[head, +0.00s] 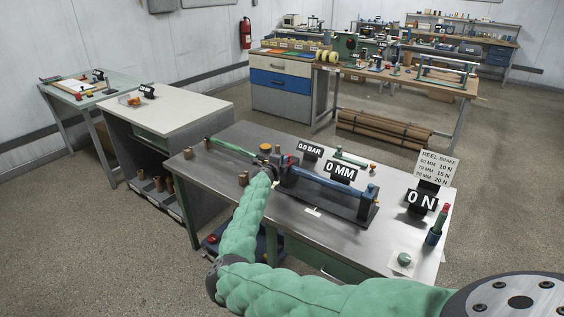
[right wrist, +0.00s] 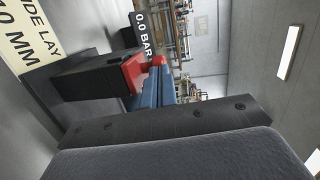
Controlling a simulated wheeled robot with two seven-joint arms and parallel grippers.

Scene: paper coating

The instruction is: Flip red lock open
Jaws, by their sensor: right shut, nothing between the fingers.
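The red lock (head: 291,158) sits at the left end of the long blue bar (head: 322,179) on the dark metal bench. In the right wrist view the red lock (right wrist: 134,74) shows beside a black block, with the blue bar behind it. My right gripper (head: 275,163) is shut and empty, just left of the red lock in the head view. Whether it touches the lock cannot be told; its fingertips are not clear. My left gripper is not in view.
Signs reading 0.0 BAR (head: 310,151) and 0 MM (head: 341,172) stand behind the bar. The front right bench top is mostly bare.

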